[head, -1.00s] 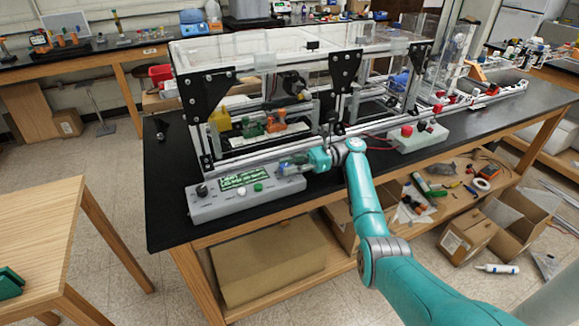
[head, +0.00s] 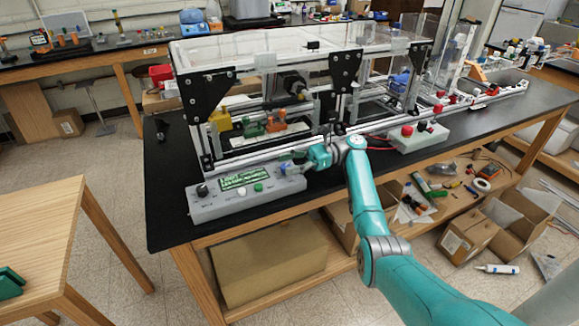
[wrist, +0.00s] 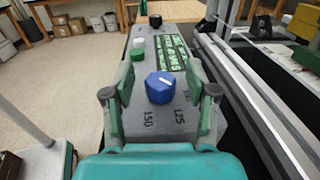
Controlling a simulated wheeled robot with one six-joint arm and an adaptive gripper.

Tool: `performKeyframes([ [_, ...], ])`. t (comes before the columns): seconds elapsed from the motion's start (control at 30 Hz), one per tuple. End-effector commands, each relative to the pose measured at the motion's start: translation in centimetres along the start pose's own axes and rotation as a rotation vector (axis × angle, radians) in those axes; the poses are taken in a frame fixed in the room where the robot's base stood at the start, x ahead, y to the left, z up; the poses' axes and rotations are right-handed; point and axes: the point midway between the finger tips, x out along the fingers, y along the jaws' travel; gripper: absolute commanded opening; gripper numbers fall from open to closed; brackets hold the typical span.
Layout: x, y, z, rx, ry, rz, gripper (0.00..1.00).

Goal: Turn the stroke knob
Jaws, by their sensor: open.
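The grey control box (head: 215,206) lies along the front left edge of the black bench. In the wrist view a blue knob (wrist: 160,87) with a white pointer line stands on the near end of the box (wrist: 185,118), beside the printed marks 150 and 125. My gripper (wrist: 161,77) is open, with one finger on each side of the blue knob and a visible gap to both sides. In the head view my gripper (head: 289,162) is at the right end of the box and partly hides that end.
The box also bears a green display (head: 250,187), a green button (head: 258,187), a white button (head: 241,191) and a black knob (head: 202,190). The extrusion frame (head: 235,160) runs close behind it. A second box with a red button (head: 407,131) stands to the right.

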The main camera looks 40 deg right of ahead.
Motion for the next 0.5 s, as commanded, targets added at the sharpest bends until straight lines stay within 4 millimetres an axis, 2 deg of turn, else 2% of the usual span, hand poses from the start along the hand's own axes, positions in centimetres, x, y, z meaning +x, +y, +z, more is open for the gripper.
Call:
performKeyframes([
  [0.3,0.0,0.0,5.6,-0.005,0.002,0.0,0.57],
  [0.5,0.0,0.0,8.2,-0.002,0.001,0.0,0.57],
])
